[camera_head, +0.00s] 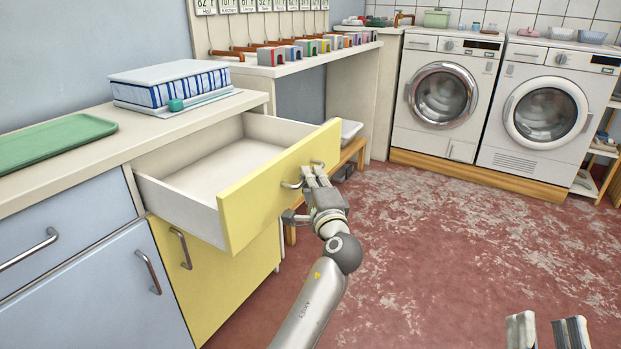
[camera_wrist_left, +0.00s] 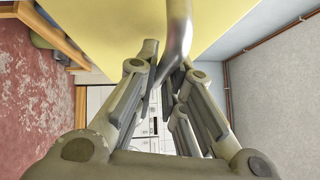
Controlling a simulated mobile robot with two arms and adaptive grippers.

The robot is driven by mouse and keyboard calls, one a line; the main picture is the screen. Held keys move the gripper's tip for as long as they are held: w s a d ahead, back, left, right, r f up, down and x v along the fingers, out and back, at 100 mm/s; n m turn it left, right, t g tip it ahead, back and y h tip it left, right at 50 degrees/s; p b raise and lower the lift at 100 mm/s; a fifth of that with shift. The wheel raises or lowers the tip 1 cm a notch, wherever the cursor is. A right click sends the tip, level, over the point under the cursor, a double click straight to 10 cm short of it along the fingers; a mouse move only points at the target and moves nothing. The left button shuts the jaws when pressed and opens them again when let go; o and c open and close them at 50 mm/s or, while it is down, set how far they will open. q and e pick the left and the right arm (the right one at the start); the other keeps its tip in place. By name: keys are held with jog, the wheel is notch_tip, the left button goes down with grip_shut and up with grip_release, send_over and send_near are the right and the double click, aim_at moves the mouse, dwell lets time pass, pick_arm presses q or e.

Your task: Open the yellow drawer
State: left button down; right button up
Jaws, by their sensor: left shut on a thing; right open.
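The yellow drawer (camera_head: 262,192) stands pulled well out of the counter in the head view, and its white inside looks empty. Its yellow front also fills the top of the left wrist view (camera_wrist_left: 110,30). My left gripper (camera_head: 310,175) is shut on the metal handle (camera_head: 290,184) of this drawer; in the left wrist view the handle (camera_wrist_left: 180,30) passes between the fingers. Part of the handle is hidden behind the fingers. My right gripper (camera_head: 548,332) is open and empty over the floor at the lower right, cut off by the picture's edge.
A yellow cupboard door (camera_head: 215,285) with its own handle is below the drawer. A green tray (camera_head: 55,142) and a blue-striped stack (camera_head: 172,88) lie on the counter. Washing machines (camera_head: 440,97) stand at the back right. The red floor (camera_head: 430,245) is clear.

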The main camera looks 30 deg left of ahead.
pick_arm(q)
jog(key=c, duration=1.5)
grip_release()
jog(key=v, duration=0.7)
jog(key=shift+s+d+f, duration=0.1)
jog(key=shift+s+d, duration=0.05)
jog(key=shift+s, duration=0.05)
